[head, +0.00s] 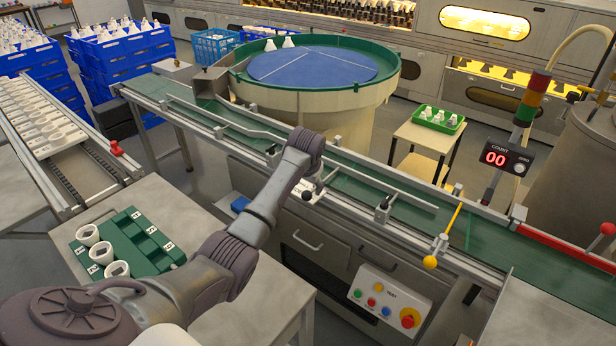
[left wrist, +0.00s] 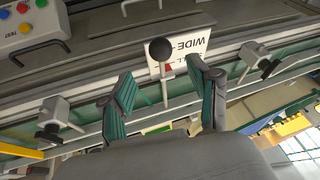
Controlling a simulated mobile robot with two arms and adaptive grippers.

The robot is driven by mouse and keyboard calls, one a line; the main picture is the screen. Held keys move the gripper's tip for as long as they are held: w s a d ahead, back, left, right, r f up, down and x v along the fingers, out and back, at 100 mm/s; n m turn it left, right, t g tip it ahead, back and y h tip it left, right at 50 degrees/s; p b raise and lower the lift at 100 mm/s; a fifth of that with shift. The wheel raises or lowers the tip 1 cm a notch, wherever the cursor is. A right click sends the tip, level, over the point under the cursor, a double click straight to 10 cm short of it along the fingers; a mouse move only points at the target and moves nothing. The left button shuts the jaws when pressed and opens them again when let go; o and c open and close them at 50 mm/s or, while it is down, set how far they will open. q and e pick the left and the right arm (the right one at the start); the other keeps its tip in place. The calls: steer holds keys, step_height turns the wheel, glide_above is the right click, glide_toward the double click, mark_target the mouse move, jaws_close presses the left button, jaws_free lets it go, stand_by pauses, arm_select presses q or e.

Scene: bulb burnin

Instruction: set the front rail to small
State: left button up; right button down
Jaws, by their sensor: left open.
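My left gripper (left wrist: 159,70) is open, its two green-padded fingers on either side of a lever with a black ball knob (left wrist: 160,49). I cannot tell whether either finger touches the lever. Behind the lever is a white label plate (left wrist: 188,50), upside down in the left wrist view, reading "WIDE" with a partly hidden word. A small red mark sits beside the lever. In the head view the label plate (head: 312,196) is on the conveyor's near side, below my left wrist. The front rail (head: 388,186) runs along the belt. My right gripper is out of view.
Rail clamps (head: 382,212) stand along the conveyor edge, also in the left wrist view (left wrist: 59,116). A button panel (head: 388,302) is below. A green rack (head: 130,242) with white sockets is on the near table. The counter (head: 496,158) reads 00.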

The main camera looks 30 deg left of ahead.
arm_select(q)
steer(key=v, duration=0.5)
steer(key=shift+r, duration=0.1)
stand_by(0.3)
